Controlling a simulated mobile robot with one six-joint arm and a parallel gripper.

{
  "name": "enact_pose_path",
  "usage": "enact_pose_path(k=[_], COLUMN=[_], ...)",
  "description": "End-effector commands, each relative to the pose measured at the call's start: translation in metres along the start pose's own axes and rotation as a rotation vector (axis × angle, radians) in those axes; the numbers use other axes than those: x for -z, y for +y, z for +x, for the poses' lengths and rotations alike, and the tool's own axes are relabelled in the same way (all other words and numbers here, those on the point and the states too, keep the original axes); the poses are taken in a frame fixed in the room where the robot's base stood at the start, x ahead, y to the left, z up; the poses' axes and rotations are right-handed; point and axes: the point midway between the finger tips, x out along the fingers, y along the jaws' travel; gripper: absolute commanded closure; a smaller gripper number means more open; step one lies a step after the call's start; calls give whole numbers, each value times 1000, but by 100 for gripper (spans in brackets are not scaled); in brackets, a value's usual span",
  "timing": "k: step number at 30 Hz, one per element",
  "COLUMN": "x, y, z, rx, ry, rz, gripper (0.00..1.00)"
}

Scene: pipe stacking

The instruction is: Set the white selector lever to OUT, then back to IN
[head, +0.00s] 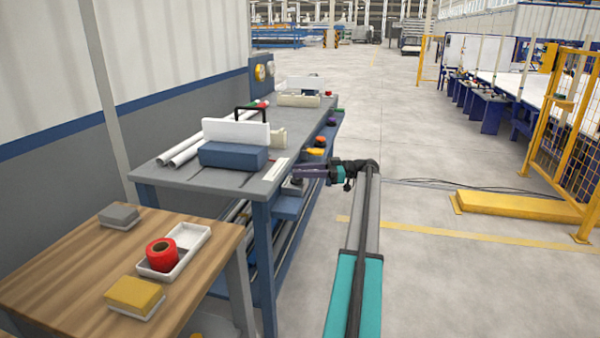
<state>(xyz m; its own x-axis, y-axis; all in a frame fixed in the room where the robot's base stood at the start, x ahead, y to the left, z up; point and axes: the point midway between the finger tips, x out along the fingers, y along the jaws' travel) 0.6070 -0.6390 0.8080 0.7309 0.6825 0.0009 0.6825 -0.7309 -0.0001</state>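A blue workbench (215,195) with a grey top stands left of centre. Small control boxes with coloured tops line its right side: an orange one (316,152), a purple one (331,121) and others. My gripper (296,172) reaches left from the end of my arm, at the bench's right edge, just above a small grey box (294,188) on the side ledge. I cannot make out the white selector lever; it may be hidden by the gripper or too small. The IN and OUT marks cannot be read. Whether the fingers are open or touching something is unclear.
A blue block (233,155), a white panel (236,133) and white pipes (185,150) sit on the bench. A wooden table (60,270) with a red tape roll (162,254) stands in front. The floor (450,280) to the right is open, before a yellow barrier (515,205).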

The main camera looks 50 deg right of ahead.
Motion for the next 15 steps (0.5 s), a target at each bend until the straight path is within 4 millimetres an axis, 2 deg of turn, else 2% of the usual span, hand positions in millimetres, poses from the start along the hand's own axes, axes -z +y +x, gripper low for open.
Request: enact_pose_path(k=[9,15], x=[1,13], y=[0,0], z=[4,4], rx=[5,6], ry=[-1,0], rz=[0,-1], gripper=[70,70])
